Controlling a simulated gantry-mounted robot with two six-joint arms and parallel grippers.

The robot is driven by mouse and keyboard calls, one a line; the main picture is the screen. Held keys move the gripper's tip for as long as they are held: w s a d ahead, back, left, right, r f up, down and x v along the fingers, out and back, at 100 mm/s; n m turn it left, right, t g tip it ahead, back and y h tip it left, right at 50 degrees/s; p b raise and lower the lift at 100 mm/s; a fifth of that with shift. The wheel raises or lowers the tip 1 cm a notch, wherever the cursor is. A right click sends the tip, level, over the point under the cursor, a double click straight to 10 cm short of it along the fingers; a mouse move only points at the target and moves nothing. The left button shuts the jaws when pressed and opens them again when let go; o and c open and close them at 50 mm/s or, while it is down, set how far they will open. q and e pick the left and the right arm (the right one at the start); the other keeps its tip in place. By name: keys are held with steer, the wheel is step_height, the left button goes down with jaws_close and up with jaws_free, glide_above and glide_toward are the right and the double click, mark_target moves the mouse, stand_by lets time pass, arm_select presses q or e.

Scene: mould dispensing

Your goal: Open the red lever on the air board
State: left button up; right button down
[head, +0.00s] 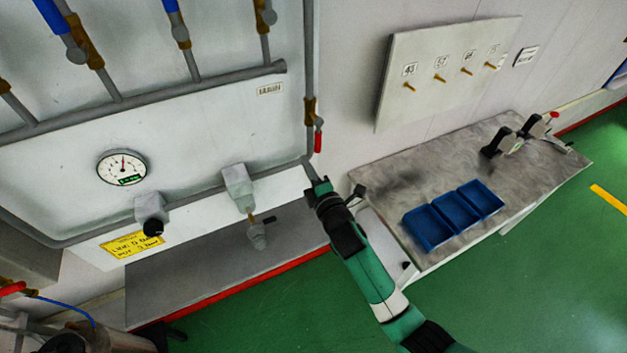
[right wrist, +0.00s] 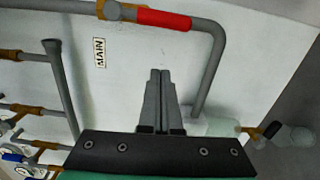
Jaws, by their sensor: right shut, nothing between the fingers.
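The red lever (head: 318,141) hangs straight down beside its brass valve on the vertical grey pipe at the right edge of the air board (head: 215,120). In the right wrist view the red lever (right wrist: 163,19) lies along the pipe at the top, beyond my fingertips. My right gripper (head: 316,184) is just below the lever in the head view. In the right wrist view my right gripper (right wrist: 160,72) is shut and empty, its two fingers together and apart from the lever. My left gripper is not in view.
A gauge (head: 122,168) and several blue-handled valves are on the board. A grey worktop (head: 470,190) with blue bins (head: 453,213) stands to the right, below a white panel (head: 450,70) with small pegs. Grey pipes (right wrist: 213,65) run close around my right gripper.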

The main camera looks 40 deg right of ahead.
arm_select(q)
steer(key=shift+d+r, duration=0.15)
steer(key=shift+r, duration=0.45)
arm_select(e)
steer(key=v, duration=0.7)
steer(key=shift+s, duration=0.2)
steer(key=shift+d+r, duration=0.1)
steer(key=shift+r, duration=0.1)
